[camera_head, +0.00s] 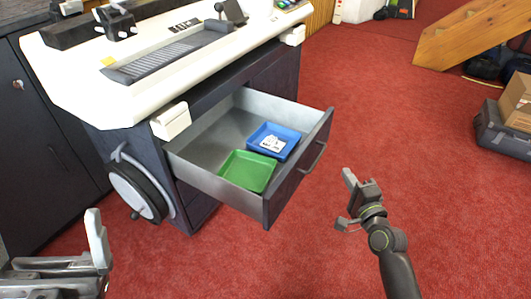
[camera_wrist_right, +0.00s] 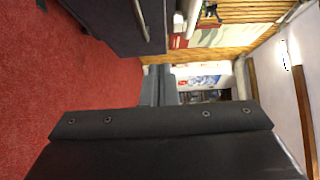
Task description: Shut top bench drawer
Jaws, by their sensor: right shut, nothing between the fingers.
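The top bench drawer (camera_head: 222,190) is pulled well out of the bench, with grey metal sides and a dark front (camera_head: 300,165) bearing a bar handle (camera_head: 313,158). A blue tray (camera_head: 291,134) with small white pieces and a green tray (camera_head: 248,171) lie inside. My right gripper (camera_head: 350,181) is shut and empty, to the right of the drawer front and apart from it. In the right wrist view, its shut fingers (camera_wrist_right: 158,86) point beside a dark panel (camera_wrist_right: 122,22), seemingly the drawer front. My left gripper (camera_head: 97,236) is partly in view at the lower left; its opening is unclear.
The white bench top (camera_head: 80,85) carries a keyboard-like strip (camera_head: 175,58) and other gear. A dark wheel (camera_head: 137,192) hangs on the bench's side. Red carpet (camera_head: 400,120) is clear in front of the drawer. A wooden step piece (camera_head: 465,35) and a grey case (camera_head: 503,130) stand at right.

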